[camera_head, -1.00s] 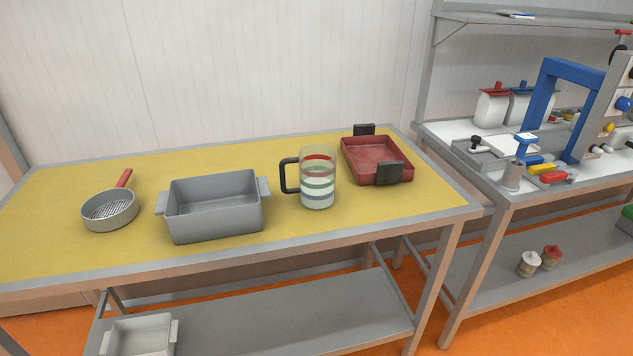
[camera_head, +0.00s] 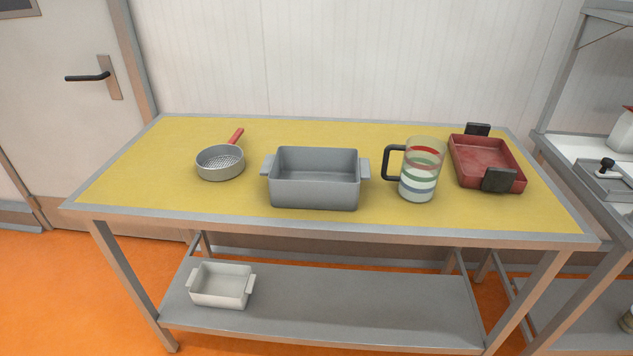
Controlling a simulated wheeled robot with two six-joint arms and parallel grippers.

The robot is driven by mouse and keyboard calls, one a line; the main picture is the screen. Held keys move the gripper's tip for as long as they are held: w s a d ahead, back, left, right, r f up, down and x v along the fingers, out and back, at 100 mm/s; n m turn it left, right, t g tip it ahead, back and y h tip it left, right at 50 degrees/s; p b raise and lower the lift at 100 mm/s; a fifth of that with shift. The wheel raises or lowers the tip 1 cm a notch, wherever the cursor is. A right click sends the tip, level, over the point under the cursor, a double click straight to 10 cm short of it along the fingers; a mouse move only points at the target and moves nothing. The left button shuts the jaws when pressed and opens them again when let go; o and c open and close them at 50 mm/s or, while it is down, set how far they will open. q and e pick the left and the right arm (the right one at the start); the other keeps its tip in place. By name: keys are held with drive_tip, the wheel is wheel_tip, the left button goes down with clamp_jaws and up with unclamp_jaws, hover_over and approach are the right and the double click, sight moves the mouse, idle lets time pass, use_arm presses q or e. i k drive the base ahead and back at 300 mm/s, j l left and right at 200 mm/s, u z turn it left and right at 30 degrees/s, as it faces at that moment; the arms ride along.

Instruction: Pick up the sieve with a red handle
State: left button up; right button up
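The sieve (camera_head: 220,163) is a round grey pan with a perforated bottom. Its red handle (camera_head: 236,136) points up and to the right, toward the back of the table. It rests on the yellow tabletop (camera_head: 150,180), left of the middle. Neither of my grippers shows in the head view.
A grey rectangular dish (camera_head: 315,180) stands right of the sieve. Further right are a striped mug (camera_head: 421,170) and a red tray with black handles (camera_head: 487,163). A white dish (camera_head: 221,285) sits on the lower shelf (camera_head: 370,300). The tabletop left of the sieve is clear.

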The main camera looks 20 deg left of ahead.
sight(223, 162)
drive_tip(key=j+z, duration=0.1)
drive_tip(key=z, duration=0.3)
drive_tip(key=j+z, duration=0.2)
drive_tip(key=j, duration=0.25)
drive_tip(key=k+j+z, duration=0.1)
drive_tip(key=j+z, duration=0.15)
drive_tip(key=j, duration=0.15)
drive_tip(key=k+j+z, duration=0.2)
drive_tip(key=j, duration=0.2)
drive_tip(key=j+z, duration=0.2)
drive_tip(key=j, duration=0.2)
drive_tip(key=k, duration=0.05)
